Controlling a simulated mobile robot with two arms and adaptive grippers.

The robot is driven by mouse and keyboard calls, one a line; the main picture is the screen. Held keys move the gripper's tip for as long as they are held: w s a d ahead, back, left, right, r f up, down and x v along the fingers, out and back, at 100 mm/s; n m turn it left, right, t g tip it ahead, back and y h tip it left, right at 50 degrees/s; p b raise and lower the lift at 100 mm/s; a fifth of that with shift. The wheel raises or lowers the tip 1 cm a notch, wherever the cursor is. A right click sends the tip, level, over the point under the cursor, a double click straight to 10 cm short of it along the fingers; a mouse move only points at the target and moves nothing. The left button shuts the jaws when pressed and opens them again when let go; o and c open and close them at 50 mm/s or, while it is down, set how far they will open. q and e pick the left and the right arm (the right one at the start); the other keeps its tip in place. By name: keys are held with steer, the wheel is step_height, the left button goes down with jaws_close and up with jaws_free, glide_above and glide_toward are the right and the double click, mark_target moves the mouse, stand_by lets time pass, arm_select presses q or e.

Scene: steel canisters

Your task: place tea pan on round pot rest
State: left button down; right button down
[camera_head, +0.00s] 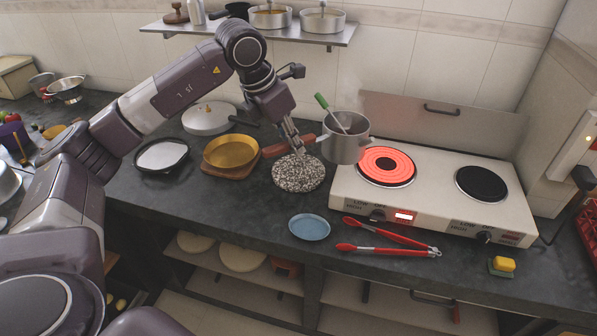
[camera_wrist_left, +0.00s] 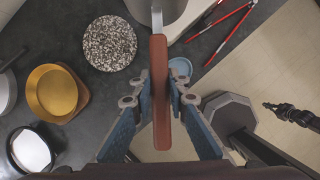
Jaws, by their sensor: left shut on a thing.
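The tea pan (camera_head: 345,149) is a grey metal pot with a brown wooden handle, and a green-handled spoon (camera_head: 322,102) leans in it. My left gripper (camera_head: 297,147) is shut on the handle (camera_wrist_left: 160,95). The pan appears held up between the round pot rest and the stove; its exact height is unclear. The round pot rest (camera_head: 299,175) is a black-and-white speckled disc, bare on the counter below and left of the pan. It also shows in the left wrist view (camera_wrist_left: 110,43). A dark shape (camera_wrist_left: 292,113) there may be my right gripper.
The stove (camera_head: 430,196) stands right of the pan, with its left burner (camera_head: 386,165) glowing red. A yellow pan (camera_head: 230,152) sits left of the rest. A blue dish (camera_head: 309,227) and red tongs (camera_head: 390,236) lie in front. A shelf (camera_head: 255,32) with pots hangs behind.

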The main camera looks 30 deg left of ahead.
arm_select(q)
steer(key=w+a+r+n+y, duration=0.3)
steer(key=a+n, duration=0.2)
steer(key=n, duration=0.2)
step_height(320, 180, down, 20)
steer(key=p, duration=0.4)
steer(key=shift+w+a+n, duration=0.2)
steer(key=shift+a+n, duration=0.1)
steer(key=shift+n, duration=0.1)
steer(key=c, duration=2.3)
jaws_free()
steer(key=shift+s, duration=0.15)
steer(key=o, duration=0.4)
steer(key=b+v, duration=0.3)
steer(key=v, duration=0.9)
steer(key=shift+b, duration=0.3)
